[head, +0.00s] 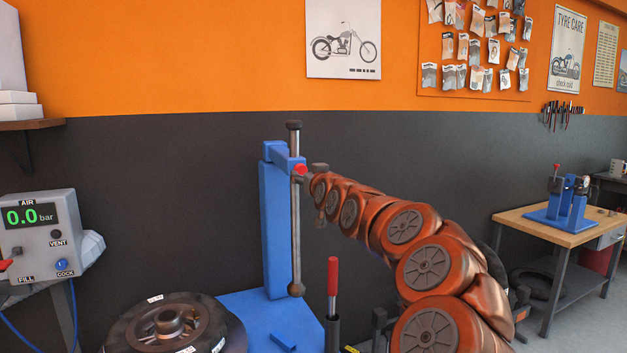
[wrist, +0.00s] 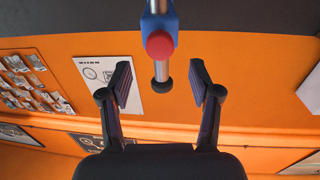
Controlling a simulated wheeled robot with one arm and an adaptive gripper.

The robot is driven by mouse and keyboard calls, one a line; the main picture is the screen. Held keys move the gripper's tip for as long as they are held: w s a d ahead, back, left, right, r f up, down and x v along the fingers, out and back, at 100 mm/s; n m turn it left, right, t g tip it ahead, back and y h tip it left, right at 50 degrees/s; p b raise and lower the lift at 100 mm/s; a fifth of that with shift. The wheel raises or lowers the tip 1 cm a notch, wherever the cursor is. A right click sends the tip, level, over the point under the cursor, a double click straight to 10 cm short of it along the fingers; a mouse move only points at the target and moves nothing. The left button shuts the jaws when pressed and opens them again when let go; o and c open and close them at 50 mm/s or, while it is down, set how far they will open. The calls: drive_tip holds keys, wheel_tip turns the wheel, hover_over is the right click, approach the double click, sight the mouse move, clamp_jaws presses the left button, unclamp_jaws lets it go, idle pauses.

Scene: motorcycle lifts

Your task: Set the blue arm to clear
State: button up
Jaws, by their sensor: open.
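The blue arm (head: 284,156) sits at the top of a blue column (head: 275,230) and points toward the camera and to the right. A red knob (head: 300,169) is on its end, and a steel rod (head: 296,230) passes vertically through it. My gripper (head: 317,172) is just right of the knob, small and partly hidden by my orange arm. In the wrist view, the fingers of my gripper (wrist: 160,76) are open and empty. The red knob (wrist: 160,44) and blue arm end (wrist: 172,18) appear beyond them, roughly centred. Contact cannot be told.
A tyre (head: 175,325) lies at the lower left beside the blue base (head: 260,310). A red-handled lever (head: 332,275) stands in front. An air box (head: 40,230) is at left. A wooden bench (head: 540,225) with a blue fixture (head: 565,205) is at right.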

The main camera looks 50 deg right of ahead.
drive_tip(key=shift+v, duration=2.25)
